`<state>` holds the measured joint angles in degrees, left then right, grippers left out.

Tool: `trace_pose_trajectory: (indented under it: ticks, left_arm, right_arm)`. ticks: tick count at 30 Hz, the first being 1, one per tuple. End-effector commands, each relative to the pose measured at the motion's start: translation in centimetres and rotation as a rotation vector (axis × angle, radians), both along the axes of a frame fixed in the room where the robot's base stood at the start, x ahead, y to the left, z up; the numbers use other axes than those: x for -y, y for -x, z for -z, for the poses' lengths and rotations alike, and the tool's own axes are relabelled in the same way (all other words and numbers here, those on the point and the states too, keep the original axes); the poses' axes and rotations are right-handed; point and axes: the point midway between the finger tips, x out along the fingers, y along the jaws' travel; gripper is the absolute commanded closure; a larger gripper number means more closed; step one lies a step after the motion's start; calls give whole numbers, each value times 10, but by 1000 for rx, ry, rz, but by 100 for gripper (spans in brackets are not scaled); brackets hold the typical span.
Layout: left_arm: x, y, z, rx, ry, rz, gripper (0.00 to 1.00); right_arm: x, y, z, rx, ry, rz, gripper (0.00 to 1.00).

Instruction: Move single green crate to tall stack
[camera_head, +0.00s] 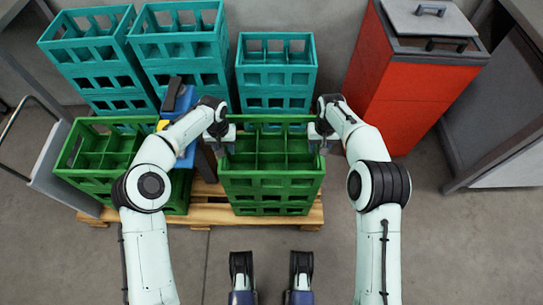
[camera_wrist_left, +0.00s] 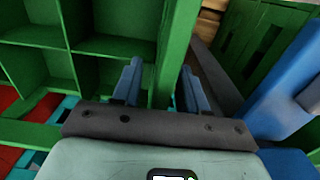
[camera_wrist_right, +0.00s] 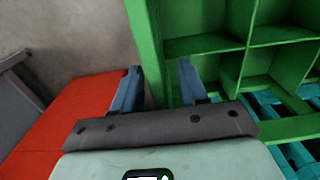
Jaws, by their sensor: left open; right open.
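A green crate (camera_head: 270,182) with open compartments stands in the centre on a wooden pallet. My left gripper (camera_head: 222,140) is at its left side, open. In the left wrist view the crate's green side wall (camera_wrist_left: 176,45) runs between the open fingers. My right gripper (camera_head: 320,140) is at the crate's right side, open. In the right wrist view the crate's side wall (camera_wrist_right: 147,40) passes between its open fingers. Another green crate (camera_head: 85,180) stands to the left, partly hidden by my left arm. How many crates lie under each is hard to tell.
Teal crates (camera_head: 100,75) stand in stacks behind, with another teal stack (camera_head: 275,80) behind the centre crate. A blue device (camera_head: 180,100) stands between the green crates. A red bin (camera_head: 400,90) is at the right. The pallet (camera_head: 200,212) shows at the front.

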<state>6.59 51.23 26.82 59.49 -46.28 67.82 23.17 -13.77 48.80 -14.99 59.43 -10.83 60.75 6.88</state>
Motion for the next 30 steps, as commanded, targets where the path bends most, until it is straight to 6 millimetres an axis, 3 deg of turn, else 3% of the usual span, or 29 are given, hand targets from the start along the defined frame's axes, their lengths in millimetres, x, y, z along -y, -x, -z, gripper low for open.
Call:
trace_pose_trajectory:
  ticks: [9,10,12,14,30]
  left_arm:
    - [0,0,3,0,0,0,57]
    - [0,0,3,0,0,0,61]
    - [0,0,3,0,0,-1,84]
    - [0,0,3,0,0,-1,100]
    - [0,0,2,0,0,-1,100]
  right_arm:
    - [0,0,2,0,0,0,57]
    - [0,0,2,0,0,0,61]
    - [0,0,2,0,0,0,84]
    - [0,0,2,0,0,0,100]
    - [0,0,2,0,0,0,100]
